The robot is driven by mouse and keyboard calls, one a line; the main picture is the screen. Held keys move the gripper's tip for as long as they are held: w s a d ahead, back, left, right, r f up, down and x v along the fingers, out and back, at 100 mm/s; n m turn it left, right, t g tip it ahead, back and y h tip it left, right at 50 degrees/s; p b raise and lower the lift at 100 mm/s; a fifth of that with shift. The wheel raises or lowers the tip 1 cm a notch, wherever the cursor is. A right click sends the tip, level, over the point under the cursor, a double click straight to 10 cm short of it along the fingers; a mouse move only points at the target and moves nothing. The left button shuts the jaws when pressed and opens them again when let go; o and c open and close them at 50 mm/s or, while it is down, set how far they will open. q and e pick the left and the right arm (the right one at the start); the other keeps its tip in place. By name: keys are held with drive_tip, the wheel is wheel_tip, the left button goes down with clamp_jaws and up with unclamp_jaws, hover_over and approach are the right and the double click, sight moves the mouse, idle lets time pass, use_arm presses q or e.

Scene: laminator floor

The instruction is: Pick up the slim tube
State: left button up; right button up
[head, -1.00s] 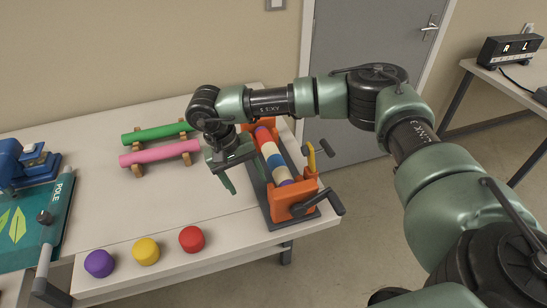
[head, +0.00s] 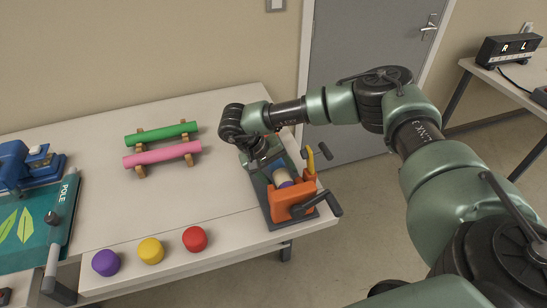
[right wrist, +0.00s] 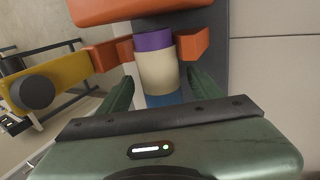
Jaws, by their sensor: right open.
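A slim striped tube (head: 281,175) in purple, cream and blue lies in an orange-ended holder (head: 292,203) at the table's right end. It also shows in the right wrist view (right wrist: 157,68). My right gripper (head: 264,156) is over the tube, pointing down, and hides its far part in the head view. In the right wrist view my right gripper (right wrist: 160,92) is open, with one green finger on each side of the tube. I cannot tell whether the fingers touch it. My left gripper is not in view.
A green tube (head: 160,132) and a pink tube (head: 162,154) rest on wooden cradles. Purple (head: 106,262), yellow (head: 151,251) and red (head: 194,239) caps stand near the front edge. The holder has a black crank (head: 318,205) and a yellow lever (head: 311,162).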

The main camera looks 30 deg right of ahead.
clamp_jaws()
drive_tip(key=shift+r, duration=0.1)
